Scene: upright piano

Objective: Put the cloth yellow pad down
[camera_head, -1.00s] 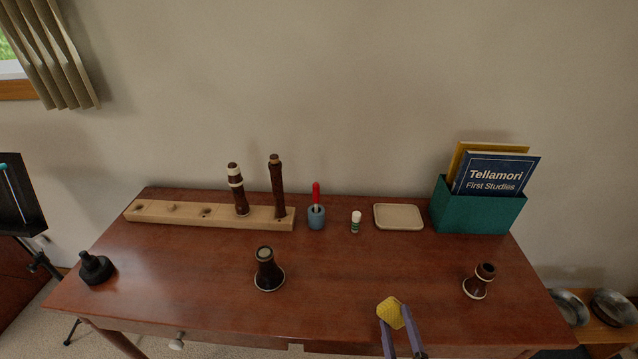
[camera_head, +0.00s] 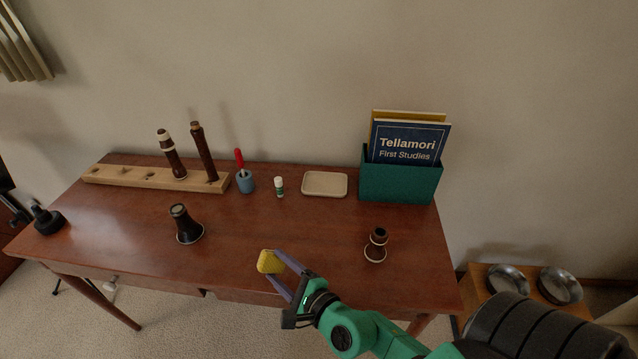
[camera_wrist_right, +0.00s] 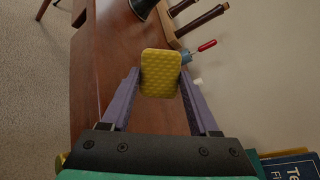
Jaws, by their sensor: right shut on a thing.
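The yellow cloth pad (camera_head: 268,262) is held between the purple fingertips of my right gripper (camera_head: 281,264), above the front part of the brown table (camera_head: 230,228). In the right wrist view the pad (camera_wrist_right: 160,73) shows as a rounded, textured rectangle between the two fingers. Whether it touches the table is hard to tell. My left gripper is in neither view.
Behind are a wooden rack (camera_head: 130,177) with two dark upright pieces, a blue cup (camera_head: 245,183) with a red-handled tool, a small white-capped bottle (camera_head: 279,187), a beige tray (camera_head: 325,183) and a teal book box (camera_head: 398,184). Dark bell-shaped pieces (camera_head: 187,228) (camera_head: 376,246) flank the pad.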

